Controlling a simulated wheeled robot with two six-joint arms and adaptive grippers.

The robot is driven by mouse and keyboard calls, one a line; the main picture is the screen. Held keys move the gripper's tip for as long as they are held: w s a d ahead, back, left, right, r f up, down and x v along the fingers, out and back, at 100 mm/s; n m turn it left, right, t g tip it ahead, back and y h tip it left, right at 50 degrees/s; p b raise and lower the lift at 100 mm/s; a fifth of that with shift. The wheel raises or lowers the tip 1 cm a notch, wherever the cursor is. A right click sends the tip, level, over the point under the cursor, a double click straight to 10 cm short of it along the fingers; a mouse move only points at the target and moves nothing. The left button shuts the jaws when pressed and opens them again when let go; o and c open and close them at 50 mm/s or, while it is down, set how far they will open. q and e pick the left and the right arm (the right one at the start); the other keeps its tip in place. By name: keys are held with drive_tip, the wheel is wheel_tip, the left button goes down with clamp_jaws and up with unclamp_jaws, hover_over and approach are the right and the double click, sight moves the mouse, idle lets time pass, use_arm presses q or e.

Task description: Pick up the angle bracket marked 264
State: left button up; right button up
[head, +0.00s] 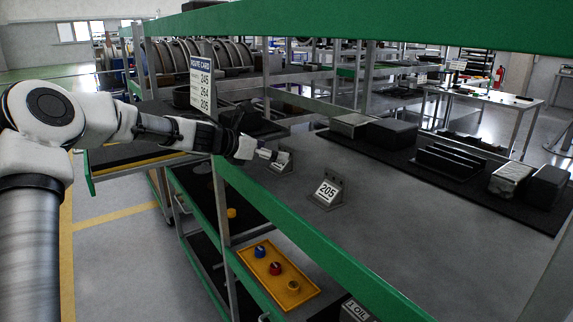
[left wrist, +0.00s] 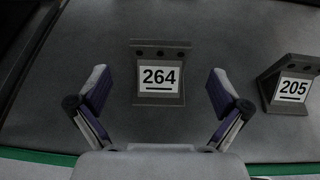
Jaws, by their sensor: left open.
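The angle bracket marked 264 (left wrist: 160,98) stands on the grey shelf in the left wrist view, centred between the fingers of my left gripper (left wrist: 160,100). The gripper is open, with one finger on each side and a gap to the bracket. In the head view the bracket (head: 283,160) is partly hidden behind my left gripper (head: 268,153). The bracket marked 205 (head: 327,192) stands on the same shelf to the right; it also shows in the left wrist view (left wrist: 292,86). My right gripper is not in view.
A green rail (head: 290,235) runs along the shelf's front edge. A route card (head: 203,84) listing 245, 264 and 205 stands at the left. Dark boxes (head: 388,135) lie on a black mat at the back. A yellow tray (head: 278,277) sits on the lower level.

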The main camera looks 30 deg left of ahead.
use_arm(q)
drive_tip(key=x, duration=0.5)
drive_tip(key=shift+w+d, duration=0.1)
drive_tip(key=shift+w, duration=0.15)
drive_tip(key=shift+s+r, duration=0.1)
drive_tip(key=shift+s, duration=0.2)
drive_tip(key=shift+c, duration=1.1)
drive_tip(key=c, duration=1.1)
